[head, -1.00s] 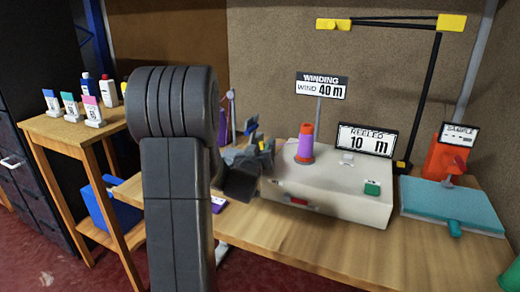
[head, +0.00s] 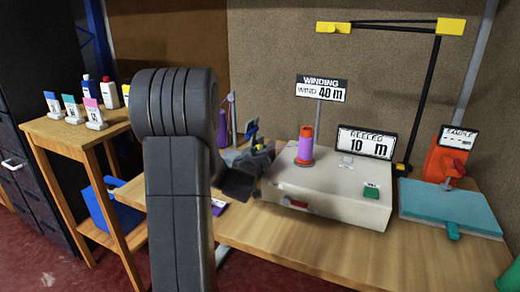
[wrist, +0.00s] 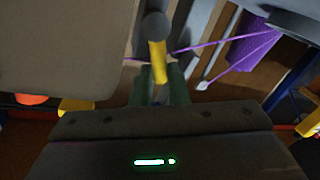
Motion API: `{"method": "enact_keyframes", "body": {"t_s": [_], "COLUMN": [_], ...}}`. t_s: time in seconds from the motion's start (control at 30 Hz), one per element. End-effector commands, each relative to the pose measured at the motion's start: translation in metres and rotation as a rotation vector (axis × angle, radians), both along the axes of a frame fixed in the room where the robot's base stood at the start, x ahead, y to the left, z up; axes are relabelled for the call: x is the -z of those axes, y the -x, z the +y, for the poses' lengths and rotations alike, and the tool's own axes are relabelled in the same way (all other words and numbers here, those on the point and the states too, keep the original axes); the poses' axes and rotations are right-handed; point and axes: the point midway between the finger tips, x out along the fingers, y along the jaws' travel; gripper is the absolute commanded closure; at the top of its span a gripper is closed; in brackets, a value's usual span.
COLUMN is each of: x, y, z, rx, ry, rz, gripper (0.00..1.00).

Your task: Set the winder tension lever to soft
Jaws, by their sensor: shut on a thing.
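The winder (head: 330,205) is a beige box on the bench with a purple and orange spool (head: 305,148) on top. In the wrist view, a yellow lever (wrist: 158,65) with a dark grey round end (wrist: 156,26) reaches down between my gripper's fingers (wrist: 162,88). My gripper is shut on this lever. In the head view, my gripper (head: 258,150) is at the winder's left end, and my arm hides part of that area. The lever's setting marks cannot be read in either view.
A WINDING sign (head: 320,88) reads WIND 40 m, and a REELED display (head: 366,142) reads 10 m. A green button (head: 371,191) is on the winder's front right. Purple thread (wrist: 200,45) runs close to my fingers. The bench front (head: 310,250) is clear.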

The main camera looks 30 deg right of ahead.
Motion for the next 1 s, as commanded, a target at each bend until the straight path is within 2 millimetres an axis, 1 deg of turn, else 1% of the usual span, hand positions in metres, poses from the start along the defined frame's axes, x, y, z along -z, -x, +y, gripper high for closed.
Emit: {"method": "enact_keyframes", "body": {"t_s": [0.03,0.3,0.67,0.7,0.77,0.8,1.0], "x": [-0.0028,0.0022,0.0044,0.0044,0.0044,0.0044,0.0043], "y": [-0.0019,-0.0073,-0.0077,-0.0077,-0.0077,-0.0076,-0.0075], "z": [0.0014,0.0062,0.0066,0.0066,0.0066,0.0066,0.0065], "rx": [0.0,-0.001,-0.001,-0.001,-0.001,-0.001,0.0], "ry": [0.025,0.133,0.145,0.145,0.145,0.145,0.145], "rz": [0.034,0.158,0.171,0.171,0.171,0.171,0.171], "gripper": [1.0,1.0,1.0,0.8,0.68,0.64,0.64]}}
